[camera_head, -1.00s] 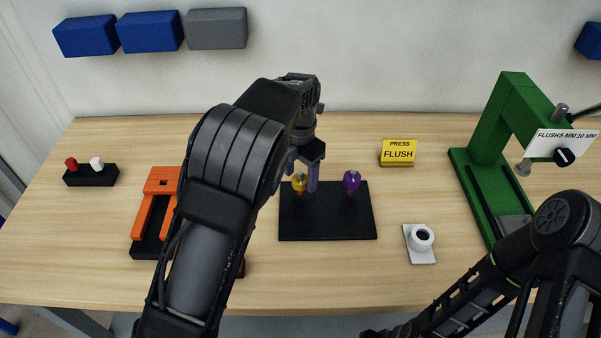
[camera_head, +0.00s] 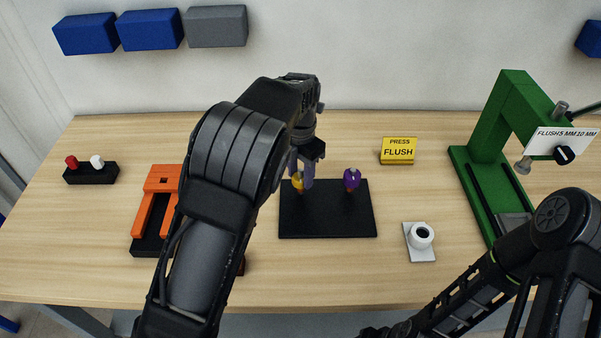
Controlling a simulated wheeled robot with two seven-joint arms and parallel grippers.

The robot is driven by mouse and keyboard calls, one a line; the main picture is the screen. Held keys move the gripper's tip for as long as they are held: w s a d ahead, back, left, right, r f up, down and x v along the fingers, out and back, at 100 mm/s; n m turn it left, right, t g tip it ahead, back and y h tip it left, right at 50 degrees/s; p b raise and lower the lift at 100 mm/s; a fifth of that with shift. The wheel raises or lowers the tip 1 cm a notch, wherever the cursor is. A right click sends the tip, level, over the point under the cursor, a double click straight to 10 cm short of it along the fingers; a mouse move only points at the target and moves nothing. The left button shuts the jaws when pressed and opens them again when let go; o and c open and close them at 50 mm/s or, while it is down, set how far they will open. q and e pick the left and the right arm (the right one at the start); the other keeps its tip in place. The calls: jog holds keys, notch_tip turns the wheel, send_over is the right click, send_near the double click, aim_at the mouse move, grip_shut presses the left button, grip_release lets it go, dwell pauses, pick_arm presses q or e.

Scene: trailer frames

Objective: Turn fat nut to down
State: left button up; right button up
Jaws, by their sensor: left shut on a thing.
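A black plate (camera_head: 335,223) lies on the table with two small upright pieces on it, a yellow one (camera_head: 298,184) at its left and a purple one (camera_head: 352,179) at its right. I cannot tell by shape which is the fat nut. My left gripper (camera_head: 302,183) points down and is shut on the yellow piece, which its fingers partly hide. The purple piece stands free to the right. My right arm comes in at the lower right; its gripper is not clearly in view.
A yellow "PRESS FLUSH" sign (camera_head: 398,151) stands behind right, a white round fixture (camera_head: 421,237) at front right, and a green press (camera_head: 487,165) farther right. An orange fixture (camera_head: 163,181) and a block with red and white knobs (camera_head: 91,173) are at left.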

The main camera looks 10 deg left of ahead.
pick_arm(q)
grip_shut()
jog(key=shift+m, duration=0.5)
